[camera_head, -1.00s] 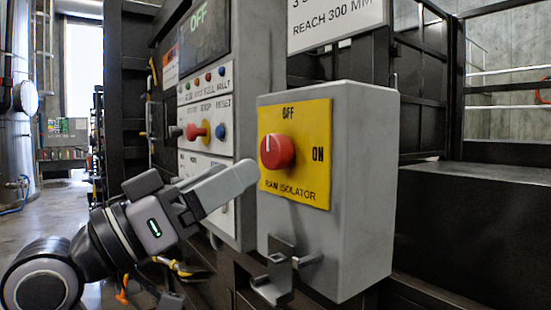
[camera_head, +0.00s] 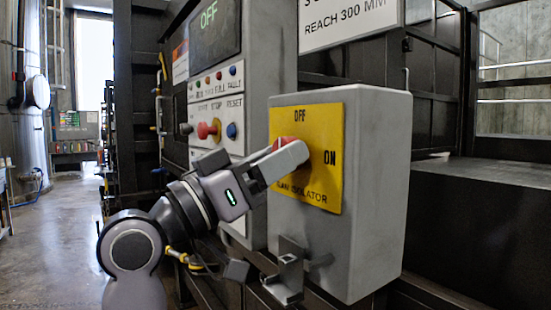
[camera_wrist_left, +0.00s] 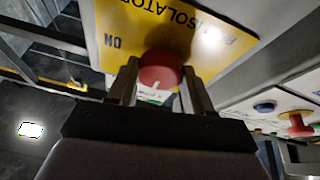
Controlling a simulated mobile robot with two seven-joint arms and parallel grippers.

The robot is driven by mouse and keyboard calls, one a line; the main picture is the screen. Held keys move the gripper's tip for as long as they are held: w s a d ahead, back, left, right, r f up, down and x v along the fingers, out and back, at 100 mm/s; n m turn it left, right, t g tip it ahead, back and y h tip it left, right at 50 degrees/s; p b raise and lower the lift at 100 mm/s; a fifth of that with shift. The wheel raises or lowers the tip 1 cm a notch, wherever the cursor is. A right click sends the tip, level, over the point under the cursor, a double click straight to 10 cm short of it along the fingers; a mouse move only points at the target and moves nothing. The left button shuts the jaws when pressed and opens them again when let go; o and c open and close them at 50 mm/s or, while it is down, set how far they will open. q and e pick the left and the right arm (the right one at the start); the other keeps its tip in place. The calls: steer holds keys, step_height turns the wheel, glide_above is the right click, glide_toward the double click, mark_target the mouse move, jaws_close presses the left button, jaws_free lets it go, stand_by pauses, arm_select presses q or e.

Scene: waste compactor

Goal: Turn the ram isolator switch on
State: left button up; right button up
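The ram isolator (camera_head: 355,190) is a grey box with a yellow plate marked OFF at the top and ON at the right. My left gripper (camera_head: 288,155) is at its red knob (camera_head: 291,141), partly covering it in the head view. In the left wrist view the red knob (camera_wrist_left: 160,70) sits between the two fingers of my left gripper (camera_wrist_left: 160,78). The fingers stand apart, one on each side; I cannot tell whether they touch it. The knob's white mark points toward the OFF side there. My right gripper is not in view.
A control panel (camera_head: 215,105) with a red knob, buttons and a screen reading OFF stands left of the box. A grey bracket (camera_head: 288,270) sticks out below the box's front. Floor is open at far left (camera_head: 50,230).

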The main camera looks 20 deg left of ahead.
arm_select(q)
steer(key=shift+f+m, duration=0.1)
steer(key=shift+m, duration=0.3)
steer(key=shift+w+a+r+m+g+h, duration=0.1)
steer(key=shift+m+g+h, duration=0.2)
steer(key=shift+m+g, duration=2.25)
steer(key=shift+s+r+m+g+h, duration=0.15)
steer(key=shift+m+g+h, duration=0.15)
steer(key=shift+m, duration=4.35)
steer(key=shift+w+a+r+m+g+h, duration=0.25)
steer(key=shift+m+g, duration=1.2)
steer(key=shift+m, duration=2.15)
steer(key=shift+s+d+f, duration=0.1)
steer(key=shift+d+f, duration=0.1)
steer(key=o, duration=1)
steer(key=shift+a, duration=0.1)
